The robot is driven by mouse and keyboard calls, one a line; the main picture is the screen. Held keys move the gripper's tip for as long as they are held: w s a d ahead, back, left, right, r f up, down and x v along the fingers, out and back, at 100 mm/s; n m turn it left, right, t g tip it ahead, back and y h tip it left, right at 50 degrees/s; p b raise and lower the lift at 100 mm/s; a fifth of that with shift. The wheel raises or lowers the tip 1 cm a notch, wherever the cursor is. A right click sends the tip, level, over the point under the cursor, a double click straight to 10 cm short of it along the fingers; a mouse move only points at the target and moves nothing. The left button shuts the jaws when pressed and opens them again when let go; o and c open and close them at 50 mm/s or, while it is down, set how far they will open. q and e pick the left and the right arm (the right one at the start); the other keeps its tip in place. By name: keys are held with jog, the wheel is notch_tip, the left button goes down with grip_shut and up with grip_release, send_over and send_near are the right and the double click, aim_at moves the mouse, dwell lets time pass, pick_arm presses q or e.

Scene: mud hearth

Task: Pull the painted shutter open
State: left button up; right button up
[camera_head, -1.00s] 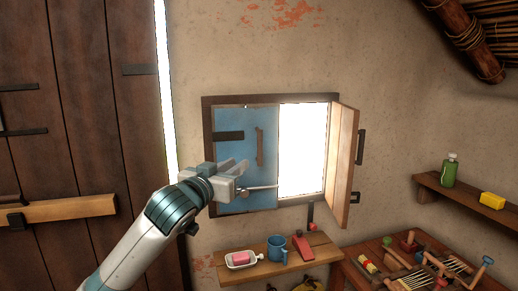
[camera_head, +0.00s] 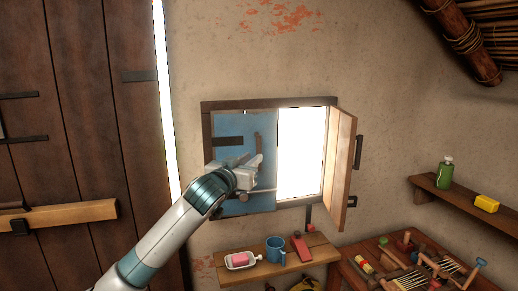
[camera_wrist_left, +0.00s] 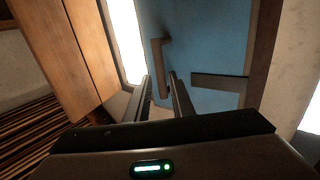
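The blue painted shutter (camera_head: 228,124) fills the left half of the window, with a dark strap across its upper left. Its upright wooden handle (camera_head: 258,145) is near its right edge. My left gripper (camera_head: 257,163) is in front of the shutter at the handle's lower part, which it partly hides. In the left wrist view, the two dark fingers (camera_wrist_left: 160,85) are apart, with the lower end of the wooden handle (camera_wrist_left: 160,60) showing between them; I cannot tell whether they touch it. The blue shutter (camera_wrist_left: 215,40) is behind. My right gripper is not in view.
The right shutter (camera_head: 341,160) stands swung out, leaving a bright opening (camera_head: 300,150). Below, a small shelf (camera_head: 312,252) holds a soap dish (camera_head: 233,266), blue mug (camera_head: 275,248) and red object (camera_head: 301,246). A cluttered table (camera_head: 360,285) is at lower right.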

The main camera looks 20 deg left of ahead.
pick_arm(q)
jog(key=w, duration=0.2)
jog(key=w+p, duration=0.1)
jog(key=w, duration=0.1)
jog(key=w+p, duration=0.1)
jog(key=w, duration=0.1)
jog(key=shift+w+d, duration=0.25)
jog(key=shift+d, duration=0.1)
grip_shut()
